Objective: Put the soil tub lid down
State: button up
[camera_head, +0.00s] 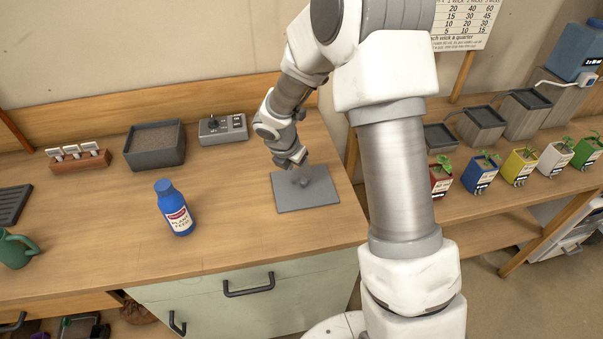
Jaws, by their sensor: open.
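The soil tub lid (318,195) is a flat grey square plate with a small raised handle in its middle. It lies flat on the wooden bench, near the right end and close to the front edge. My gripper (301,167) is open, right at the lid's handle from above and behind. The fingers hide part of the handle, and I cannot tell whether they touch it. The soil tub (157,160) is a dark grey square box at the back left, uncovered, with brown soil showing inside.
A blue plant feed bottle (175,208) stands upright left of the lid. A grey control box (223,129) and a label rack (78,159) sit behind. A green can (16,251) is far left. Several potted seedlings line the right bench. Bench space between bottle and lid is clear.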

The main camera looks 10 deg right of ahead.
jog(key=s+d+r+m, duration=0.1)
jog(key=s+r+m, duration=0.4)
jog(key=r, duration=0.4)
jog(key=s+d+r+m, duration=0.2)
jog(key=s+r+m, duration=0.35)
jog(key=r, duration=0.45)
jog(key=s+r+m+y, duration=0.1)
jog(key=s+r+m, duration=0.1)
jog(key=s+m, duration=0.3)
jog(key=s+r+m+t+y, duration=0.1)
jog(key=s+r+m, duration=0.1)
jog(key=s+m, duration=0.4)
jog(key=s+a+r+m+t+y, duration=0.1)
jog(key=s+r+m, duration=0.2)
jog(key=s+m, duration=0.2)
jog(key=shift+s+p, duration=0.35)
jog(key=shift+s, duration=0.05)
jog(key=shift+m, duration=0.25)
jog(key=shift+c, duration=0.9)
jog(key=shift+a, duration=0.15)
